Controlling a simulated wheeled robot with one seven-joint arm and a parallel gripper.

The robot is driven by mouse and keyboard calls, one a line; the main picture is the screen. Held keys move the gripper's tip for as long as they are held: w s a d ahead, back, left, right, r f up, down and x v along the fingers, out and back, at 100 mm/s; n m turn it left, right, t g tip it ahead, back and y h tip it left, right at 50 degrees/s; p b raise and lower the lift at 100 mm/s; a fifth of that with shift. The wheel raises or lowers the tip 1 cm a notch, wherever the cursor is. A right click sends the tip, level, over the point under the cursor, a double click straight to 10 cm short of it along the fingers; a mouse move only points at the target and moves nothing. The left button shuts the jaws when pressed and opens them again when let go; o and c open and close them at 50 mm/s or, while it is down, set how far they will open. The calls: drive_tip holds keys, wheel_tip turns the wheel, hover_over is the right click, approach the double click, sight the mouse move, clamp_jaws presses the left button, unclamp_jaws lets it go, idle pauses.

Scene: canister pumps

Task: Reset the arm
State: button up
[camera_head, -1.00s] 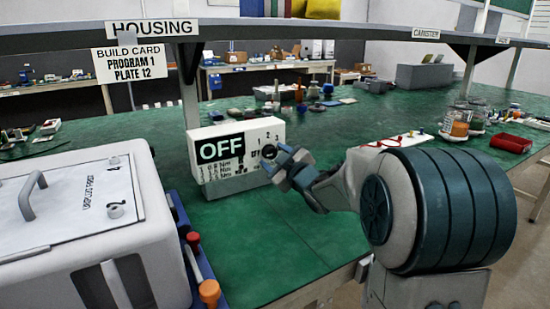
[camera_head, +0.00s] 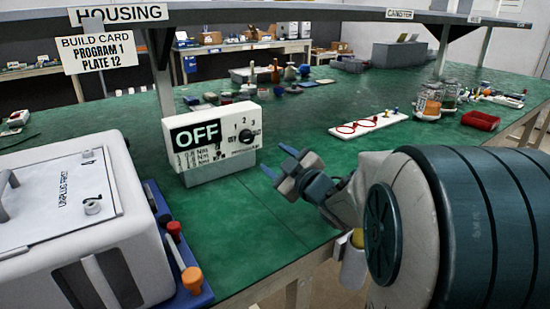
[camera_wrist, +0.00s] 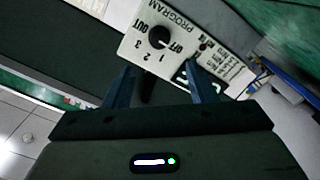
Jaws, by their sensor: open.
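My gripper (camera_head: 279,162) is open and empty above the green bench, in front and to the right of the white control box (camera_head: 211,141). The box has a display reading OFF and a black dial (camera_head: 246,136) with marks 1, 2 and 3. A clear gap lies between my fingers and the box in the head view. In the wrist view my two blue fingers (camera_wrist: 156,84) are spread apart, and the dial (camera_wrist: 159,38) and the box face lie beyond them.
A white housing (camera_head: 60,215) on a blue base with red and orange knobs stands at the left. A white board with red rings (camera_head: 368,124), jars (camera_head: 428,102) and a red tray (camera_head: 480,121) lie to the right. A shelf (camera_head: 300,14) spans above. The bench (camera_head: 290,220) between is bare.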

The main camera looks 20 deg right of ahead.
drive_tip(key=shift+r, duration=0.15)
drive_tip(key=s+d+r+m+g+h+p, duration=0.3)
drive_tip(key=s+r+m+g+h+p, duration=0.3)
drive_tip(key=p, duration=0.7)
drive_tip(key=s+a+r+m+g+p, duration=0.1)
drive_tip(key=s+a+r+g+p, duration=0.1)
drive_tip(key=s+p, duration=0.2)
drive_tip(key=s+a+r+m+g+p, duration=0.2)
drive_tip(key=s+g+p, duration=0.1)
drive_tip(key=s, duration=0.5)
drive_tip(key=s+a+r+m+g+p, duration=0.2)
drive_tip(key=s+g+p, duration=0.1)
drive_tip(key=s+p, duration=0.3)
drive_tip(key=shift+s+a+r, duration=0.3)
drive_tip(key=shift+a, duration=0.1)
